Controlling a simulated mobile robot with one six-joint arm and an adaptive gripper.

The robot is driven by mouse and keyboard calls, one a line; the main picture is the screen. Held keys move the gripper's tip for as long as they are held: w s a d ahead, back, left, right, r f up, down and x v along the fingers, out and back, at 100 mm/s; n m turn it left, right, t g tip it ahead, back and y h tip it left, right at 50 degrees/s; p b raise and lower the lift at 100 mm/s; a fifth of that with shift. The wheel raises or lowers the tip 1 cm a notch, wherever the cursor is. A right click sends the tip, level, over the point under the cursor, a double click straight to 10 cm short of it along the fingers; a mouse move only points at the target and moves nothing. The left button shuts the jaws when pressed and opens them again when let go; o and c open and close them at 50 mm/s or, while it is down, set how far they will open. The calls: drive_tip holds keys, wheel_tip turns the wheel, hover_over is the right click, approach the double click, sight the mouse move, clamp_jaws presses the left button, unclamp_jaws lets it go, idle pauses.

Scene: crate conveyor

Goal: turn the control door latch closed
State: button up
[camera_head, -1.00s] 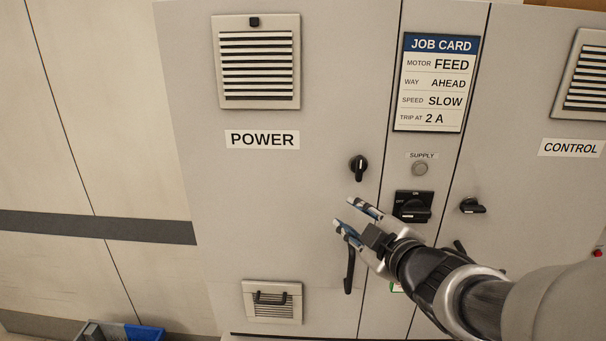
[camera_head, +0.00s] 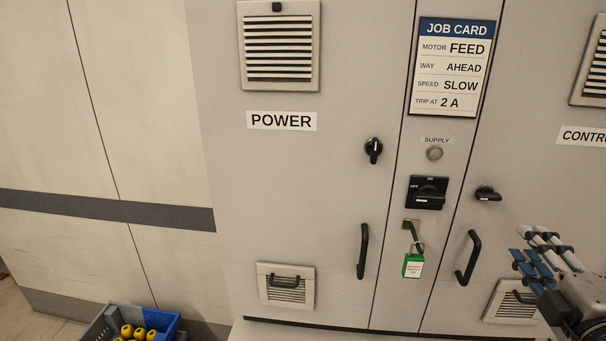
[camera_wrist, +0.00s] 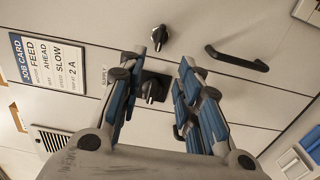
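The control door latch (camera_head: 487,194) is a black knob on the right-hand cabinet door, near its left edge. Its grip lies roughly horizontal, pointing right. It also shows beyond my fingers in the wrist view (camera_wrist: 160,37). My gripper (camera_head: 535,250) is at the lower right of the head view, in front of the control door, below and right of the latch and apart from it. Its blue-padded fingers are spread, with nothing between them, in the wrist view (camera_wrist: 152,72). The CONTROL label (camera_head: 585,136) is cut off by the frame edge.
The power door latch (camera_head: 373,150) stands near vertical. Door handles stick out at the power door (camera_head: 363,251) and control door (camera_head: 468,257). A crate (camera_head: 168,327) sits lower left.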

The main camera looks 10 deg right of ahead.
sight(491, 199)
drive_tip(key=b+x, duration=0.1)
drive_tip(key=x, duration=1.4)
drive_tip(key=shift+w+b, duration=0.2)
drive_tip(key=shift+b, duration=0.15)
clamp_jaws()
